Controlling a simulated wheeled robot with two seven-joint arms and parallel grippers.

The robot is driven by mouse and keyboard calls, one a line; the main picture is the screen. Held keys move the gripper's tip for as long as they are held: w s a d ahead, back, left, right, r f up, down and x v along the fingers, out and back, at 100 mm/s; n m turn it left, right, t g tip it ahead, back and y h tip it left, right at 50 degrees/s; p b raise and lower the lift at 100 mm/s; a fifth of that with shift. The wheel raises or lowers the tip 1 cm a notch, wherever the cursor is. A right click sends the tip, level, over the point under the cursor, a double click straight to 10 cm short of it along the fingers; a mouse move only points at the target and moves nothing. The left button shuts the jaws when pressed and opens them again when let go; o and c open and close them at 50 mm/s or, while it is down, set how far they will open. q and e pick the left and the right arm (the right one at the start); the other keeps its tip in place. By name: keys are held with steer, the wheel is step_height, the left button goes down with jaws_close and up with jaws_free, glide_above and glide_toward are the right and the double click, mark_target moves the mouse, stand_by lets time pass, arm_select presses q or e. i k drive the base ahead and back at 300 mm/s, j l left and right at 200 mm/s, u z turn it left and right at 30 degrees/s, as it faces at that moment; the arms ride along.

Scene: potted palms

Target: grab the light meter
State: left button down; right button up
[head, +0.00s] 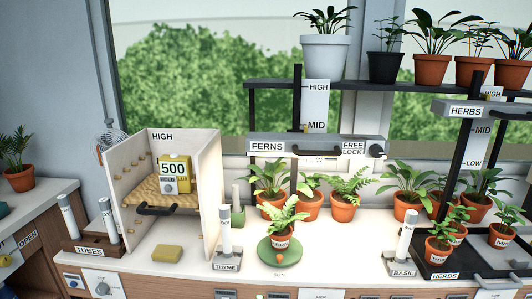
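The light meter appears to be the yellow device (174,175) with a white display reading 500. It stands upright on a woven tan shelf (135,192) inside an open-fronted wooden box (211,190) labelled HIGH. A dark handle (157,210) sits on the shelf's front edge, below and in front of the meter. The small print on the meter is too small to read surely. Neither of my grippers is in the head view, and nothing is touching the meter.
A yellow sponge-like block (167,254) lies on the white counter before the box. A tube rack (90,243) stands left. A THYME tube (226,235) and a potted fern on a green saucer (266,252) stand right. The FERNS light bar (300,145) hangs above.

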mark_target(175, 171)
steer(key=i+j+u, duration=0.35)
steer(key=j, duration=0.15)
steer(key=i+j+u, duration=0.35)
steer(key=j, duration=0.15)
